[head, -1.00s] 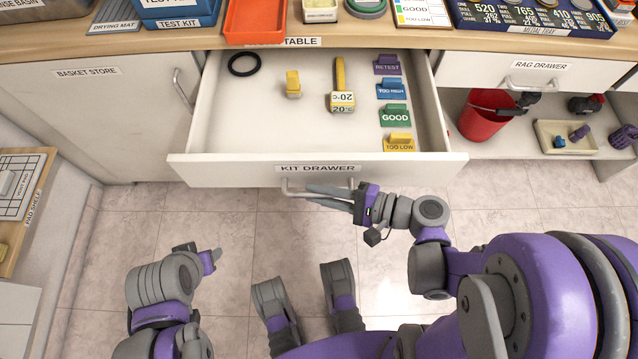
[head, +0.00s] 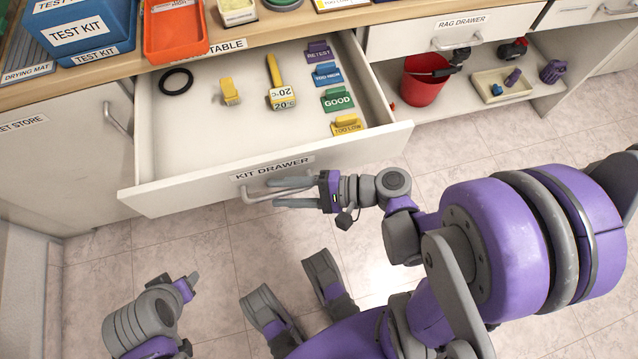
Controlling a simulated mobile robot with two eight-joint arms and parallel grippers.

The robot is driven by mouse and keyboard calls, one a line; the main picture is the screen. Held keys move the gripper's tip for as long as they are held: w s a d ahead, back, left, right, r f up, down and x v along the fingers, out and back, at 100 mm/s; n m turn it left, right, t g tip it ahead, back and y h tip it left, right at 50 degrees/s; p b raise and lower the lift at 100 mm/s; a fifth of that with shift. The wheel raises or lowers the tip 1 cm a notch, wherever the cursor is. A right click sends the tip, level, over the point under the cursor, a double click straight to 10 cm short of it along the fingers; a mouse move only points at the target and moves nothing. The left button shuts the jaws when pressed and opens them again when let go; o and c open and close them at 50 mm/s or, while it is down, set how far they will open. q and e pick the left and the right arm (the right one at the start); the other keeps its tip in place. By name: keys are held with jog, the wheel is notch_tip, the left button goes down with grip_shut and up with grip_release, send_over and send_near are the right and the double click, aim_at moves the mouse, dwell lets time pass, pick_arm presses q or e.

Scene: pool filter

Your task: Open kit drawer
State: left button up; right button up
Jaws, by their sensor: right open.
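The kit drawer (head: 222,187) stands pulled far out from under the table, its inside in plain view. Its grey bar handle (head: 256,197) is on the front below the label. My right gripper (head: 278,193) is open at the handle, its two fingers apart, one above the other in the picture. I cannot tell whether they touch the bar. My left gripper (head: 191,281) hangs low at the left over the floor, away from the drawer; its fingers are not clear.
The drawer holds a black ring (head: 176,82), a yellow block (head: 230,92), a yellow thermometer (head: 280,85) and several coloured tags (head: 337,99). The rag drawer (head: 420,37) is shut above an open shelf with a red bucket (head: 423,83). The tiled floor in front is clear.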

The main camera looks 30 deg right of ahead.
jog(key=p+v, duration=0.1)
jog(key=v, duration=0.9)
jog(key=shift+s+d, duration=0.1)
dwell(0.4)
